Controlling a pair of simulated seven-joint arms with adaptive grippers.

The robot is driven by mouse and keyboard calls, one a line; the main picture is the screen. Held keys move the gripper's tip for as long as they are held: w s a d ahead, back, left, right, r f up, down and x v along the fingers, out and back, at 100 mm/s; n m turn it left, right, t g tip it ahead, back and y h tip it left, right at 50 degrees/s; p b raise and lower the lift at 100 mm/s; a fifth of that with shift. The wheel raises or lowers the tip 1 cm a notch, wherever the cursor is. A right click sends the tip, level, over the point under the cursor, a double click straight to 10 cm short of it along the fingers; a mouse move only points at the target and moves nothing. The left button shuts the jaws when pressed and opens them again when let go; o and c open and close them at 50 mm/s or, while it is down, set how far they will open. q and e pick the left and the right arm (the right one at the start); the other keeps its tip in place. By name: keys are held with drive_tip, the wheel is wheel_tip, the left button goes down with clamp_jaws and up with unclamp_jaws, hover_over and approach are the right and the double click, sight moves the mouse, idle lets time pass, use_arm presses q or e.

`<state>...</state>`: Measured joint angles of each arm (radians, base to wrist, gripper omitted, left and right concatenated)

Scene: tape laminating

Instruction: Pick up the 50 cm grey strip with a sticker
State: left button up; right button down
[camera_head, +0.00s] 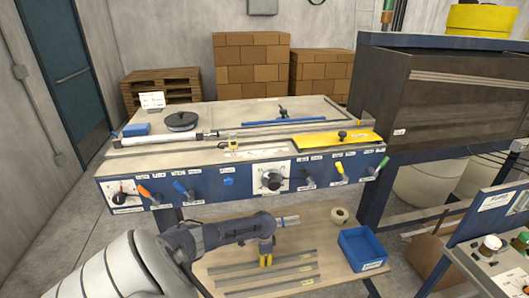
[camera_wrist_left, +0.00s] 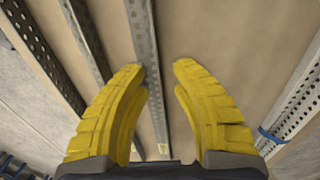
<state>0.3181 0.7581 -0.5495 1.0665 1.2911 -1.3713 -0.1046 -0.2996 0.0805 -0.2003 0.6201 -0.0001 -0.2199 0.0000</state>
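Several grey metal strips lie roughly parallel on the lower wooden shelf in the head view; two of them are the middle strip (camera_head: 290,269) and the front strip (camera_head: 285,284). My left gripper (camera_head: 265,262) points down over the strips at the back of the group. In the left wrist view its yellow fingers (camera_wrist_left: 160,68) are open and empty. A grey perforated strip (camera_wrist_left: 148,55) runs lengthwise near the left fingertip. A small yellowish sticker (camera_wrist_left: 163,149) shows on its lower part, between the fingers. I cannot tell the strip's length. My right gripper is not in view.
A blue bin (camera_head: 362,248) and a tape roll (camera_head: 339,215) sit on the same lower shelf (camera_head: 215,262), right of the strips. The workbench (camera_head: 235,174) with knobs and levers overhangs behind. In the wrist view, a perforated bar (camera_wrist_left: 298,100) runs along the right.

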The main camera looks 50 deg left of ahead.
use_arm(q)
clamp_jaws()
drive_tip(key=shift+r, duration=0.1)
